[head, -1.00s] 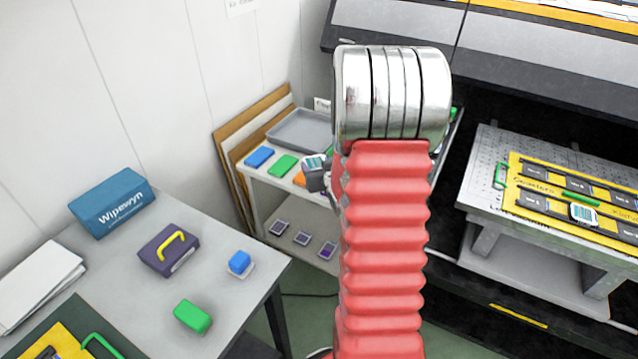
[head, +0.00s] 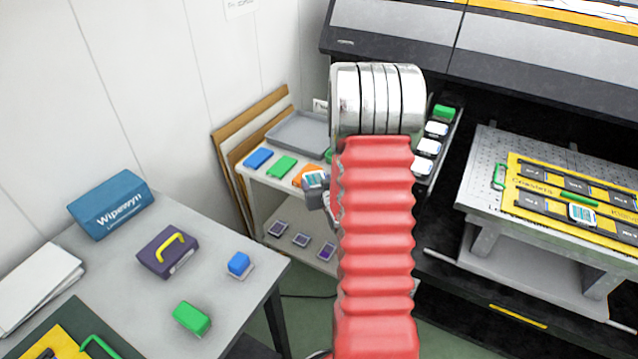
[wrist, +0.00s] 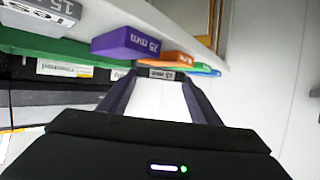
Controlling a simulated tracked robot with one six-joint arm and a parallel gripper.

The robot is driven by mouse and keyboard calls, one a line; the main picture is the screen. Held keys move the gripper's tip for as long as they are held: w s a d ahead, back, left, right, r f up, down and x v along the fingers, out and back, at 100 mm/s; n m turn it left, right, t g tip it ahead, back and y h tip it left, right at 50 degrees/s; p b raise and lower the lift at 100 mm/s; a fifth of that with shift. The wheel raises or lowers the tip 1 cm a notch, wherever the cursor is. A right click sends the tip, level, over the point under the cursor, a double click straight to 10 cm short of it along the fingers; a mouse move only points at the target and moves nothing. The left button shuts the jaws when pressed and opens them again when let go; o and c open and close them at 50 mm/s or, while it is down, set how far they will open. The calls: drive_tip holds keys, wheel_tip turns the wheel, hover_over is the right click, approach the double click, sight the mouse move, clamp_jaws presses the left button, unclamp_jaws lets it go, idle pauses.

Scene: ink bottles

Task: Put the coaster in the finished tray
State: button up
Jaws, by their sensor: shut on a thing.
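The coaster (head: 316,179), a small square with a teal and white printed face, is held at the tips of my gripper (head: 318,190) in the head view. The gripper is partly hidden behind my red arm. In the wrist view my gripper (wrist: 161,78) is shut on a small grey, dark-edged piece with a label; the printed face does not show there. A shallow grey tray (head: 285,139), empty where visible, sits on the top shelf beyond the gripper. It carries no label I can read, and my arm hides its right side.
Blue (head: 258,158), green (head: 282,167) and orange (head: 303,174) blocks lie on the shelf before the tray. A purple block (wrist: 126,44) marked 25 mm is close to the fingers. Another printed square (head: 581,213) lies on the yellow jig at right.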

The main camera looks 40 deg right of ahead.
drive_tip(key=shift+f, duration=0.7)
idle(0.3)
drive_tip(key=o, duration=1.1)
drive_tip(key=shift+o, duration=0.2)
drive_tip(key=shift+r, duration=0.5)
drive_tip(key=shift+s+a+r, duration=0.1)
drive_tip(key=shift+s+r, duration=0.1)
drive_tip(key=shift+r, duration=0.05)
drive_tip(key=v, duration=1.1)
drive_tip(key=shift+s, duration=0.2)
drive_tip(key=shift+a, duration=0.15)
